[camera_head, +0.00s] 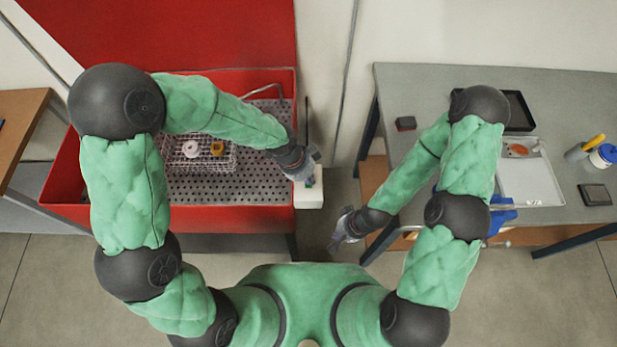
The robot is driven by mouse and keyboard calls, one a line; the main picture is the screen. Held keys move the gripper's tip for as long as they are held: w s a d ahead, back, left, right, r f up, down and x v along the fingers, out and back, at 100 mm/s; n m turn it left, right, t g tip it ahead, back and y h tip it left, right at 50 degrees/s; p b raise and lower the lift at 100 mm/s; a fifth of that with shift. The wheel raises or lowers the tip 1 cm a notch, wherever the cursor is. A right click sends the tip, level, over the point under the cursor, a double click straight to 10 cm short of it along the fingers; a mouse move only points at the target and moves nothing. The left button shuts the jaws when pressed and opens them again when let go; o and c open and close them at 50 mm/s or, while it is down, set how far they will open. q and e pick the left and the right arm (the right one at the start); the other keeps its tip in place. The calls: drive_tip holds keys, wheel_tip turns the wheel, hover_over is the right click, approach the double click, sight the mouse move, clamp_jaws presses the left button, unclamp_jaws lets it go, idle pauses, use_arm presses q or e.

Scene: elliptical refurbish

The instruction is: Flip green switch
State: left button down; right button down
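The green switch (309,184) shows as a small green spot on a white box (309,198) at the right front corner of the red cabinet. My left gripper (313,168) is right above the white box, at or very near the switch. It partly covers the box's top, and I cannot tell whether it touches the switch or whether its fingers are open. My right gripper (336,243) hangs over the floor, between the cabinet and the grey table. Its fingers look spread apart and nothing shows between them.
The red cabinet (240,219) has a perforated tray (265,185) with a wire basket (222,170) holding a white part and an orange part. The grey table (430,84) at right carries a white tray (530,185), a black tray, small boxes and containers. A wooden table (18,120) stands at left.

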use_arm(q)
drive_tip(key=shift+s+p, duration=0.3)
drive_tip(key=shift+s, duration=0.05)
drive_tip(key=shift+s+f, duration=0.1)
drive_tip(key=shift+f, duration=0.15)
drive_tip(key=shift+s+f, duration=0.15)
drive_tip(key=shift+w+p, duration=0.3)
drive_tip(key=shift+w+r, duration=0.2)
drive_tip(key=shift+w, duration=0.15)
drive_tip(key=shift+w+d+r+p, duration=0.1)
drive_tip(key=shift+w+r+p, duration=0.1)
drive_tip(key=shift+r+p, duration=0.4)
drive_tip(key=r+p, duration=0.1)
drive_tip(key=r, duration=0.1)
drive_tip(key=s+r+p, duration=0.1)
drive_tip(key=p, duration=0.1)
drive_tip(key=shift+s+r, duration=0.1)
drive_tip(key=shift+r, duration=0.25)
drive_tip(key=s+v, duration=0.1)
drive_tip(key=v, duration=0.8)
drive_tip(key=shift+s+p, duration=0.4)
drive_tip(key=shift+p, duration=0.05)
